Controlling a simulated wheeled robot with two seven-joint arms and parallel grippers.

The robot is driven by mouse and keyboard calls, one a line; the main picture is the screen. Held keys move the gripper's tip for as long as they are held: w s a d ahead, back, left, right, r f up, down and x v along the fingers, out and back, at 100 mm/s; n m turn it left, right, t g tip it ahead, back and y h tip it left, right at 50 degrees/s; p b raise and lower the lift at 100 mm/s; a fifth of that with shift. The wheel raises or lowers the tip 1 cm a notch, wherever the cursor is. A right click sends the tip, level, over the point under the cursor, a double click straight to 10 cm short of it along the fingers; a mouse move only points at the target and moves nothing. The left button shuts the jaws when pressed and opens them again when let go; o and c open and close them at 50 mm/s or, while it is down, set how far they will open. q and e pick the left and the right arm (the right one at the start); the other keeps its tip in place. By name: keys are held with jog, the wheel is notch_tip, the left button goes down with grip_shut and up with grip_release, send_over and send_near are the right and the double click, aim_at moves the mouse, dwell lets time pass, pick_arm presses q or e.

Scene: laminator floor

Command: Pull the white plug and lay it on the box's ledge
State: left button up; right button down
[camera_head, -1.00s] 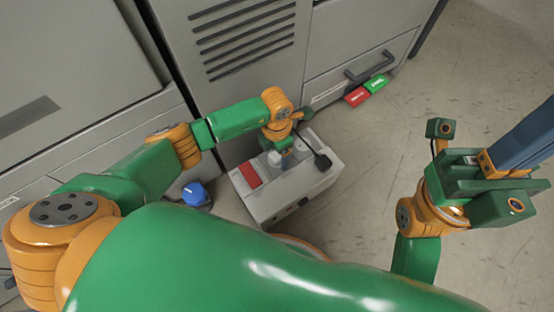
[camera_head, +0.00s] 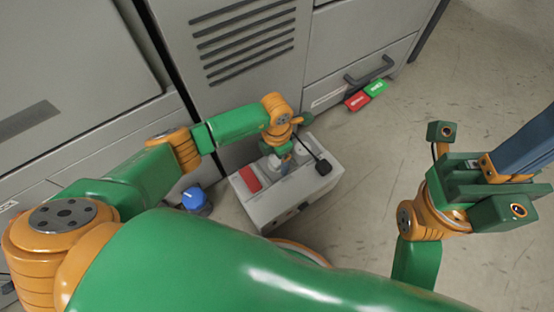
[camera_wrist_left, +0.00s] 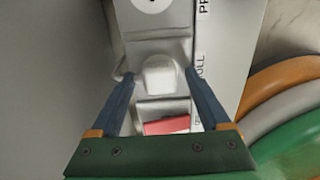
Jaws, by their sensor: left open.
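The grey box (camera_head: 320,190) stands on the floor against the cabinet. In the left wrist view the white plug (camera_wrist_left: 160,74) sits in the box's top, between the blue fingers of my left gripper (camera_wrist_left: 163,88). The gripper is open, with a finger on either side and apart from the plug. In the head view my left gripper (camera_head: 281,160) points down at the box and partly hides its top. My right gripper (camera_head: 515,155) is away to the right over the floor; its jaw gap is not clear. I cannot make out which part of the box is the ledge.
A red block (camera_head: 249,179) lies on the box's left part. A blue knob-like thing (camera_head: 195,198) stands left of the box. Red (camera_head: 357,101) and green (camera_head: 376,88) tags lie by the cabinet drawer. Floor to the right is clear.

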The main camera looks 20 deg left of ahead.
aim_at(276, 159)
pick_arm(q)
jog(key=shift+c, duration=0.2)
grip_shut()
jog(key=shift+r, duration=0.1)
jog(key=shift+r+p, duration=2.9)
jog(key=shift+r, duration=0.05)
